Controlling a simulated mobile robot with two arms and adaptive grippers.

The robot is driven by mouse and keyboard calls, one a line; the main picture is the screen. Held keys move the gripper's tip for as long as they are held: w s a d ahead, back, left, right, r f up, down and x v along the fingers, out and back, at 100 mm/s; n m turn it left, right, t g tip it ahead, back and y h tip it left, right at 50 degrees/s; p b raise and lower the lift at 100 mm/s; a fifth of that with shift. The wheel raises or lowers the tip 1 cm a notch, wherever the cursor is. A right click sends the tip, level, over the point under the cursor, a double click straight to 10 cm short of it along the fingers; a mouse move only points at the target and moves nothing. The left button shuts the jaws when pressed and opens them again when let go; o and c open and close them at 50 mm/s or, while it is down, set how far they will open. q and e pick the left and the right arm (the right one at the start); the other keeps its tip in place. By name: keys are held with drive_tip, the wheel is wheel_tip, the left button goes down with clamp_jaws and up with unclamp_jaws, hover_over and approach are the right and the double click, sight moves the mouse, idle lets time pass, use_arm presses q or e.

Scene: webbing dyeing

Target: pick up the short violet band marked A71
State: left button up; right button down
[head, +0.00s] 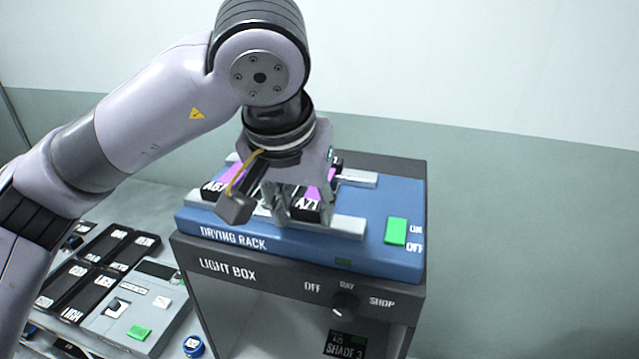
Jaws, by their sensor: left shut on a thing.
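The short violet band marked A71 (309,201) lies on the blue drying rack (375,222), its black label end toward the front bar. My left gripper (296,213) points down over the rack and is shut on this band. The gripper's body hides much of the band. A second violet band, with a black label that seems to start with A6 (213,187), lies to its left on the rack. My right gripper is not in view.
The rack sits on a dark light box (290,284) with a knob (344,304). A green switch (396,231) is at the rack's right. At lower left are black labelled trays (98,267), a grey control panel (125,316) and a blue round item (193,346).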

use_arm(q)
clamp_jaws()
drive_tip(key=shift+r, duration=0.1)
